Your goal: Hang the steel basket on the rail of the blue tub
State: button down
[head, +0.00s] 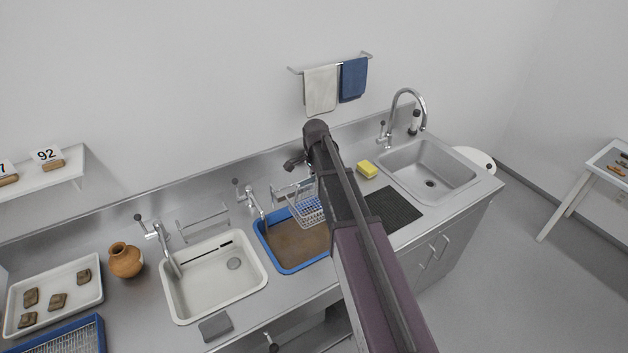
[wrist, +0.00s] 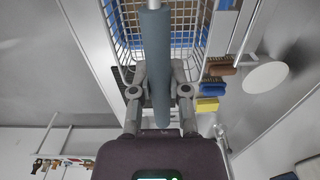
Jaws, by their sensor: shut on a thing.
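The steel basket (head: 308,211) is a wire mesh basket above the right part of the blue tub (head: 262,241), which holds brown water. In the wrist view the basket's white wires (wrist: 122,42) rise around a grey-blue handle grip. My gripper (wrist: 159,88) is shut on that grip. In the head view my arm hides the gripper and part of the basket. A thin metal rail (head: 291,187) runs behind the blue tub, close to the basket's far edge. I cannot tell whether the basket touches the rail.
A tap (head: 250,197) stands behind the tub's left side. A white basin (head: 178,301) with its own rail lies to the left. A yellow sponge (head: 367,169), a dark mat (head: 394,208) and a steel sink (head: 415,160) are to the right. Brushes (wrist: 222,69) show in the wrist view.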

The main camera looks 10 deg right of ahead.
jog(key=shift+w+a, duration=0.1)
jog(key=shift+w, duration=0.15)
jog(key=shift+w+a+f+b, duration=0.2)
jog(key=shift+w+a, duration=0.1)
jog(key=shift+w, duration=0.7)
jog(key=shift+w+a+f+b, duration=0.15)
jog(key=shift+w+a, duration=0.2)
jog(key=shift+w, duration=0.6)
jog(key=shift+w+a+f+b, duration=0.2)
jog(key=shift+w+a, duration=0.1)
jog(key=shift+w, duration=0.7)
jog(key=shift+f+b, duration=1.4)
jog(key=shift+f, duration=0.05)
jog(key=c, duration=0.5)
grip_release()
jog(key=shift+c, duration=0.2)
jog(key=shift+r, duration=0.15)
